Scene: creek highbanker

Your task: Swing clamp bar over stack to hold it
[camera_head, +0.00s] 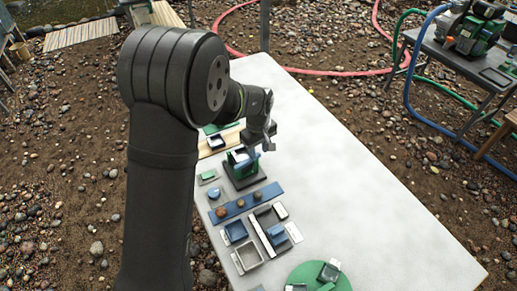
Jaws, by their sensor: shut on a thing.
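A small green fixture (241,172) with blue and pale parts stands on a dark base on the white table, near the table's left edge. My gripper (264,146) is at the fixture's upper right and points down. Its fingers are shut on a small part there, which I take to be the clamp bar; the fingers hide most of it. The stack inside the fixture is too small to make out, and I cannot tell whether the bar lies over it.
In front of the fixture are a blue strip (246,203) with round stones, several small trays (248,257) and a green round plate (318,278). The white table (375,205) is bare to the right. A side table (468,70) with a machine stands at back right.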

